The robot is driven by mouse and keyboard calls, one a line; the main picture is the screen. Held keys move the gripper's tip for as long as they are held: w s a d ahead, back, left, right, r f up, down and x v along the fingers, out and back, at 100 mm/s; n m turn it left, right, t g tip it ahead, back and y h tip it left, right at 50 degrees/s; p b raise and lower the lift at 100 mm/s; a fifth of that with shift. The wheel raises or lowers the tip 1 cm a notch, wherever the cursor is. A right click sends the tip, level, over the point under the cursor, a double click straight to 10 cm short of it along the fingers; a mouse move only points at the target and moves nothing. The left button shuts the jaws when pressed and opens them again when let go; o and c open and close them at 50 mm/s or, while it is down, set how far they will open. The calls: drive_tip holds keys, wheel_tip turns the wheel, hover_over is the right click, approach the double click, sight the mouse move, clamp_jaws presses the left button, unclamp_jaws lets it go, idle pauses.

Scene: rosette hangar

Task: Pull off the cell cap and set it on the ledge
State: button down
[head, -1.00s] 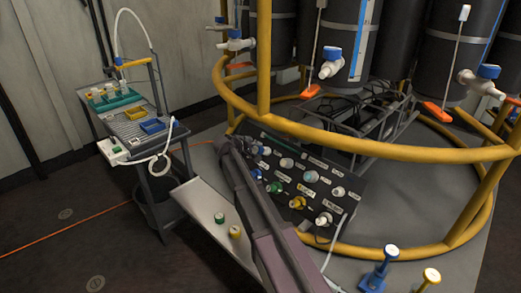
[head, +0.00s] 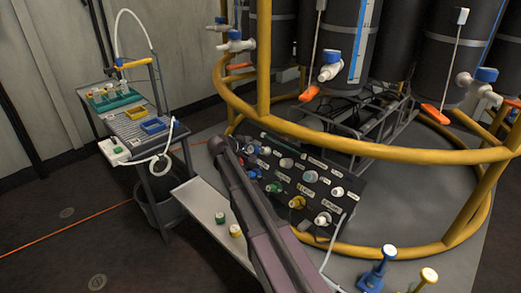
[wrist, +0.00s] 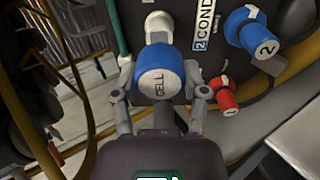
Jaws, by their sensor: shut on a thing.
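The blue cell cap (wrist: 160,72), lettered CELL, sits between the two fingers of my gripper (wrist: 161,95) in the wrist view. My gripper is shut on it. A white fitting (wrist: 158,24) shows just behind the cap against the dark panel; I cannot tell whether the cap still touches it. In the head view my gripper (head: 217,145) is at the panel's upper left corner, and my arm hides the cap. The pale ledge (head: 203,200) runs along the panel's left side, below my gripper. It also shows in the wrist view (wrist: 300,140).
The dark panel (head: 318,180) carries several coloured fittings. A yellow rail (head: 350,147) curves above it. A cart (head: 135,125) stands at the left. The ledge's far part is bare.

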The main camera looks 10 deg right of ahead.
drive_tip(key=shift+p+v, duration=0.4)
drive_tip(key=shift+v, duration=0.4)
drive_tip(key=shift+s, duration=0.25)
